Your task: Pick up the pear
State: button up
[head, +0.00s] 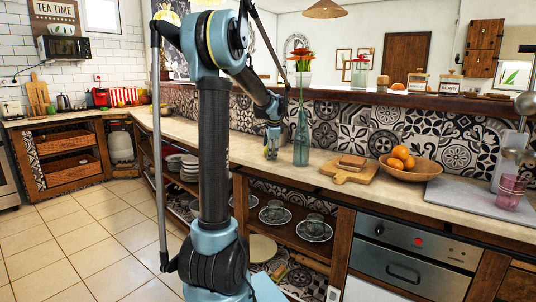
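My gripper (271,152) points down close above the wooden countertop, just left of a glass vase. Small yellow patches show at its fingertips. I cannot tell whether they are part of the fingers or a piece of fruit behind them. The gripper is too small in this view to show whether it is open or shut. I cannot make out a pear for certain anywhere.
The glass vase (301,140) with a red flower stands close to the right of my gripper. A cutting board (342,177) and a wooden bowl (418,172) with oranges (402,153) lie farther right. Cups and plates fill the shelves below. The tiled floor (80,240) at left is clear.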

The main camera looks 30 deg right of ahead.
jog(key=c, duration=1.2)
jog(key=shift+r, duration=0.1)
